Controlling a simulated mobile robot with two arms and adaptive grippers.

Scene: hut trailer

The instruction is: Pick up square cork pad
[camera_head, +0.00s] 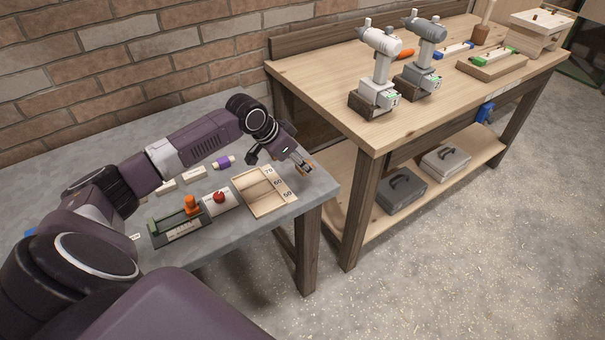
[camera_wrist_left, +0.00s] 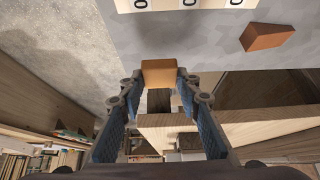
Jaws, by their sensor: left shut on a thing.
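A small tan-brown block, which looks like the square cork pad (camera_wrist_left: 159,72), sits between the fingertips of my left gripper (camera_head: 301,163) in the left wrist view. The gripper is shut on it, near the right end of the grey table. In the head view the pad is tiny and mostly hidden by the fingers. My right gripper is in neither view.
A reddish-brown block (camera_wrist_left: 266,37) lies on the grey table (camera_head: 232,238). A wooden tray with numbers (camera_head: 264,207), a red ball (camera_head: 219,197), a green holder (camera_head: 178,234) and a purple spool (camera_head: 223,162) stand nearby. A wooden workbench (camera_head: 440,118) with two drills stands right.

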